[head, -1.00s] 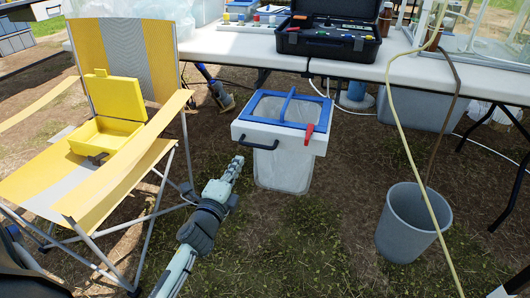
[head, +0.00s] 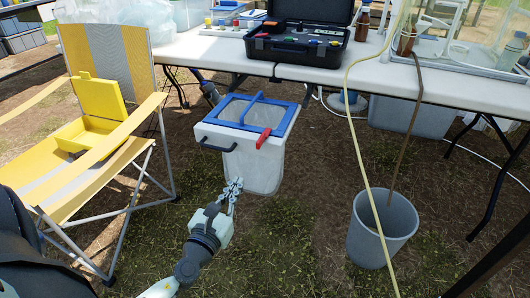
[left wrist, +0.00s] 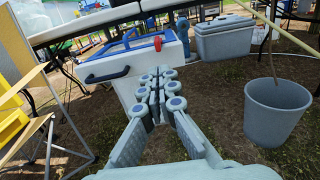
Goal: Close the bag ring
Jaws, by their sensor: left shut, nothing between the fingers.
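The bag ring (head: 240,126) is a blue rectangular frame on top of a white bin-like bag holder (head: 262,165), with a clear liner inside. A blue bar (head: 252,108) crosses its opening and looks slightly raised. A red lever (head: 263,138) sits at the front right, and a black handle (head: 218,147) at the front. My left gripper (head: 235,184) is shut and empty, low before the holder's front. In the left wrist view its fingertips (left wrist: 160,85) overlap the white front below the ring (left wrist: 120,51). Whether they touch it is unclear. My right gripper is not in view.
A folding chair (head: 105,45) with a yellow box (head: 98,137) stands left. A grey bucket (head: 380,250) with a brown hose stands right, and a pale yellow hose (head: 358,130) hangs nearby. A white table (head: 390,72) with an open black case (head: 300,45) is behind.

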